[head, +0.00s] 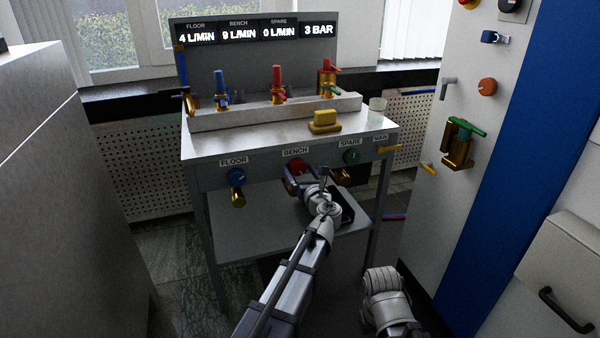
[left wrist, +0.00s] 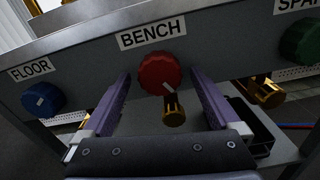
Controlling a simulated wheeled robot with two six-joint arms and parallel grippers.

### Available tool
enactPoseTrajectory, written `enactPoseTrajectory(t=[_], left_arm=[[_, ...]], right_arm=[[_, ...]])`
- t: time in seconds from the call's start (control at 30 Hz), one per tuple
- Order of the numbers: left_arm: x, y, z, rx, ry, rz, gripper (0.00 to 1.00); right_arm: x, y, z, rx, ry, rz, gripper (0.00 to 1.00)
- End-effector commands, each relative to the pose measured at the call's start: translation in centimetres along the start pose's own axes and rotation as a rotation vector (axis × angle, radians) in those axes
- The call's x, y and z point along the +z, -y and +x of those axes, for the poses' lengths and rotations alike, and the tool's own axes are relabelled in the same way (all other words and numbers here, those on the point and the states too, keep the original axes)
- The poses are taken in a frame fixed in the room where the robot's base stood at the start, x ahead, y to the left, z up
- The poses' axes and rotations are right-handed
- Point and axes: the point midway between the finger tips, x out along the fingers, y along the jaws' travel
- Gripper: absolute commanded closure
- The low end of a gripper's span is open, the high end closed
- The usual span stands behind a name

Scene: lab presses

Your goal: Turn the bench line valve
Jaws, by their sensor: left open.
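The bench line valve is a round red knob (left wrist: 160,73) under the BENCH label, with a white pointer mark toward its lower right and a brass fitting (left wrist: 174,110) below. In the head view the red knob (head: 297,168) is partly hidden by my left gripper (head: 304,180), which reaches up to the bench front. In the left wrist view my left gripper (left wrist: 161,78) is open, with one purple finger on each side of the knob and visible gaps between. The display (head: 258,31) reads floor 4, bench 9, spare 0 L/MIN and 3 BAR.
A blue FLOOR knob (head: 236,177) is left of the red one and a green SPARE knob (head: 352,156) right. A white and blue cabinet (head: 440,190) stands at right.

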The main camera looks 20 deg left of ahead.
Motion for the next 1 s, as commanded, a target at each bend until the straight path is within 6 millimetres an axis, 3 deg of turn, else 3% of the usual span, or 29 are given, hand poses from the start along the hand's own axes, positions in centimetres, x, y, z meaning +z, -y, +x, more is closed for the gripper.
enactPoseTrajectory(t=[0.23, 1.0], left_arm=[[0.00, -0.01, 0.02, 0.000, 0.000, 0.000, 0.05], [0.00, 0.00, 0.00, 0.000, 0.000, 0.000, 0.90]], right_arm=[[0.00, 0.00, 0.00, 0.000, 0.000, 0.000, 1.00], [0.00, 0.00, 0.00, 0.000, 0.000, 0.000, 1.00]])
